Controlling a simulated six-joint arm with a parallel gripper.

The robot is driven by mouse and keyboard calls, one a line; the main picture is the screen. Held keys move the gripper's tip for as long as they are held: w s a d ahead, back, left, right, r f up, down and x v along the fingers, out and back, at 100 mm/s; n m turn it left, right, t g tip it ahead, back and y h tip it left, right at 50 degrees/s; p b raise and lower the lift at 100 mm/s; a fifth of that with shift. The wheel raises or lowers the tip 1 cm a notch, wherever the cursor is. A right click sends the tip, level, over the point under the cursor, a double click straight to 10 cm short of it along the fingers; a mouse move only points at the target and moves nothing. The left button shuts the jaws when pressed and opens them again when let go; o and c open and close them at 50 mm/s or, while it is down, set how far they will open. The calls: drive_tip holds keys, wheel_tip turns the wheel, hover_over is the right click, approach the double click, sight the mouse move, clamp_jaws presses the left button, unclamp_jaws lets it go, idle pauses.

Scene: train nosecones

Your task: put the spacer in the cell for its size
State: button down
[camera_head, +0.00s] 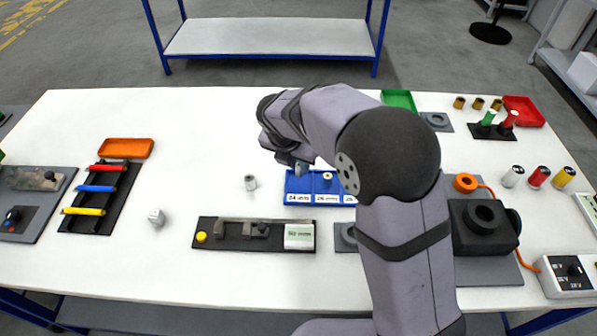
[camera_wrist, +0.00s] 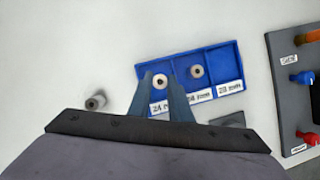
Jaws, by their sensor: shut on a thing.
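My gripper (camera_wrist: 160,88) is shut on a pale ring-shaped spacer (camera_wrist: 160,81), seen from above between the fingertips over the left cell of the blue tray. In the head view my gripper (camera_head: 298,167) is at the tray's left end, and the held spacer is hidden. The blue tray (camera_wrist: 222,47) has three cells; the left label reads 24 mm and the right 28 mm, the middle one is blurred. Another spacer (camera_wrist: 197,71) sits in the middle cell; the right cell is empty. I cannot tell whether the held spacer touches the cell floor.
A grey cylindrical piece (camera_head: 250,182) stands on the table left of the tray, and another (camera_head: 157,216) further left. A dark fixture (camera_head: 212,240) lies in front of the tray. My arm covers the tray's right end in the head view. The table behind the tray is clear.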

sight(298, 170)
drive_tip(key=shift+f, duration=1.85)
drive_tip(key=shift+f, duration=0.15)
drive_tip(key=c, duration=1.6)
unclamp_jaws()
drive_tip(key=shift+r, duration=0.4)
drive_tip(key=v, duration=1.1)
drive_tip(key=shift+s+r+b, duration=0.25)
drive_tip(key=shift+s+b, duration=0.05)
